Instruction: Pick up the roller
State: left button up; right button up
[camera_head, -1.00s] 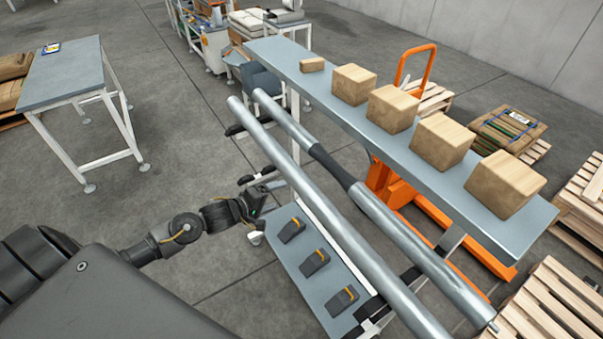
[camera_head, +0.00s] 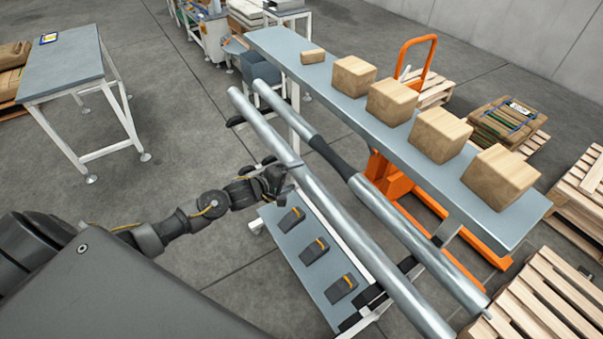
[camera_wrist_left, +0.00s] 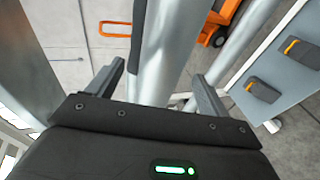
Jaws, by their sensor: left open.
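Two long grey metal rollers lie side by side, running diagonally through the head view. The near roller (camera_head: 330,216) is plain; the far roller (camera_head: 405,238) has a dark band near its middle. My left gripper (camera_head: 284,176) is at the near roller, toward its upper half. In the left wrist view my left gripper (camera_wrist_left: 158,80) is open, with one finger on each side of a roller (camera_wrist_left: 172,45). Whether the fingers touch it cannot be told. My right gripper is not in view.
A grey shelf (camera_head: 285,52) with several wooden blocks runs behind the rollers. A lower shelf (camera_head: 290,255) below them holds dark devices with orange marks. An orange pallet jack (camera_head: 392,185) stands behind. A grey table (camera_head: 62,72) is at left, with open floor between.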

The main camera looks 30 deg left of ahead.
aim_at(295, 175)
pick_arm(q)
jog(key=x, duration=0.4)
jog(key=shift+w+d+f+p, duration=0.15)
jog(key=shift+p, duration=0.25)
grip_shut()
